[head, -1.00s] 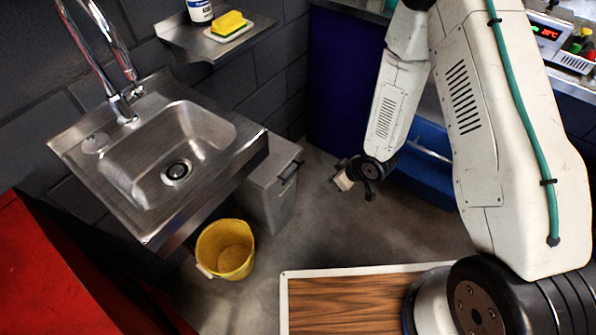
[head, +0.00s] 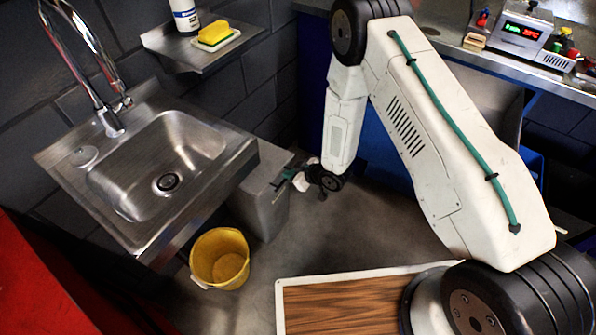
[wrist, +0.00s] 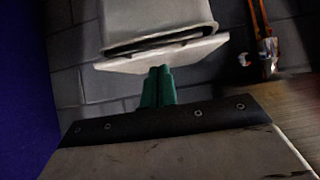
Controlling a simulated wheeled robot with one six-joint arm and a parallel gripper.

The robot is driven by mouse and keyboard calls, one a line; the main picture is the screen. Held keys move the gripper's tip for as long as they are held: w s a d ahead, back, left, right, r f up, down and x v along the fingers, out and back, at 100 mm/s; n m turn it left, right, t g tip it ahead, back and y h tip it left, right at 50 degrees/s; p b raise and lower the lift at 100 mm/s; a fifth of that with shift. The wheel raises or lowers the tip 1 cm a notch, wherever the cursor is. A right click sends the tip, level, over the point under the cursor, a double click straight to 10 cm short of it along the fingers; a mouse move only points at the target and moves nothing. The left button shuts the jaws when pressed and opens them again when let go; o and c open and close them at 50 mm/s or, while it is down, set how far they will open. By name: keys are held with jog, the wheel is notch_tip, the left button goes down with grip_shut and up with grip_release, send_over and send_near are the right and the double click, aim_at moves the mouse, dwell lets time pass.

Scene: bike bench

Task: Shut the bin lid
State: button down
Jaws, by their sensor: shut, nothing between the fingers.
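The grey bin (head: 258,208) stands on the floor beside and partly under the sink. Its pale lid (wrist: 125,65) shows in the wrist view beside the bin body (wrist: 155,18). A dark gap runs between lid and body there, so the lid looks slightly raised; the exact angle is unclear. My gripper (head: 277,184) is at the bin's right upper edge, by the lid. In the wrist view its green fingers (wrist: 159,72) are together and empty, their tips overlapping the lid's edge. I cannot tell whether they touch it.
A steel sink (head: 110,205) overhangs the bin's left side. A yellow bucket (head: 219,262) stands in front of the bin. A wood-topped surface with a pale rim (head: 350,305) lies nearer to me. A blue cabinet is behind my arm. The floor right of the bin is clear.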

notch_tip(320, 180, down, 2)
jog(key=shift+w+a+f, duration=0.1)
dwell(0.4)
jog(key=shift+d+f, duration=0.2)
jog(key=shift+f, duration=1.35)
jog(key=shift+s, duration=0.2)
jog(key=w+a+r+v, duration=0.1)
jog(key=r+v, duration=0.1)
jog(key=v, duration=1.1)
